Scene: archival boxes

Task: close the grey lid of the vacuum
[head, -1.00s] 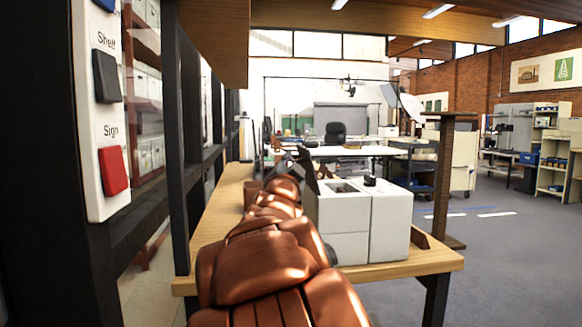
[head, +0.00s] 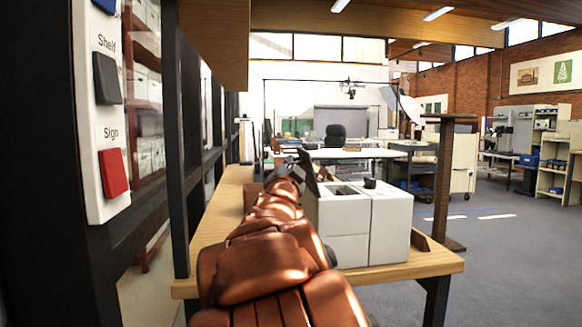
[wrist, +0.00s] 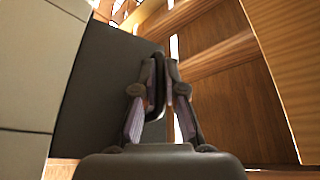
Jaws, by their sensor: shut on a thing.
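The vacuum (head: 345,215) is a white, boxy unit on the wooden table, with a dark opening in its top. Its dark grey lid (head: 310,172) stands raised and nearly upright at the left side of the top. In the wrist view the lid (wrist: 88,100) is a broad dark panel beside the white body (wrist: 38,65). My gripper (wrist: 160,85) is shut on the lid's edge, with the fingers close together. In the head view my gripper (head: 290,165) is at the left of the lid, and my arm partly hides its fingertips.
The wooden table (head: 420,262) has some bare room in front of the vacuum. A brown block (head: 252,194) stands at the left, near my arm. A dark shelf frame (head: 180,150) rises close on the left. A small black knob (head: 370,183) sits on the white top.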

